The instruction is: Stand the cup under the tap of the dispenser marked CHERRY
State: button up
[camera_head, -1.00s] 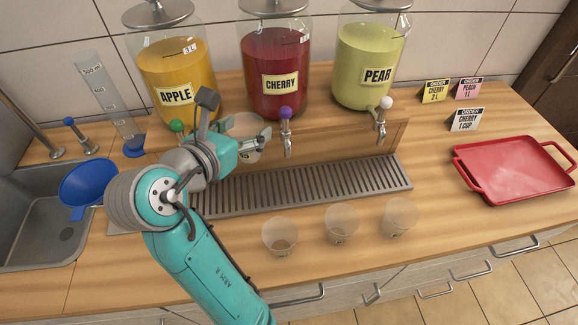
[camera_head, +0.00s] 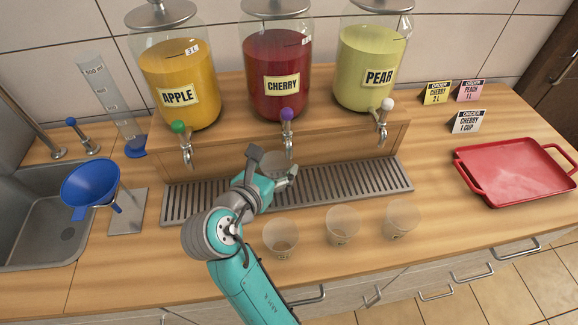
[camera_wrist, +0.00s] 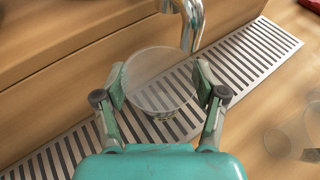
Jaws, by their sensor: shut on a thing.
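The CHERRY dispenser (camera_head: 276,70) holds red liquid and stands between the other two. Its tap (camera_head: 288,140) has a purple knob. My gripper (camera_head: 277,174) is shut on a clear cup (camera_head: 268,161), low over the drip grille and close to this tap. In the wrist view the cup (camera_wrist: 158,72) is between my two fingers, and the metal spout (camera_wrist: 192,25) is above and just beyond its far right rim. The cup looks upright. My gripper partly hides it in the head view, and I cannot tell whether its base touches the grille (camera_head: 350,182).
The APPLE dispenser (camera_head: 176,85) and PEAR dispenser (camera_head: 372,70) stand on either side. Three clear cups (camera_head: 281,238) stand in front of the grille. A blue funnel (camera_head: 90,185) is at the left by the sink, and a red tray (camera_head: 515,172) at the right.

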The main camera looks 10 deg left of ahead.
jog(key=d, duration=0.2)
jog(key=w+d, duration=0.1)
jog(key=shift+f, duration=0.55)
jog(key=shift+f, duration=0.15)
jog(key=o, duration=0.8)
jog(key=shift+c, duration=0.2)
jog(key=shift+s+a+r, duration=0.1)
jog(key=shift+r, duration=0.1)
jog(key=v, duration=1.1)
jog(key=shift+s+r, duration=0.15)
jog(key=shift+s, duration=0.2)
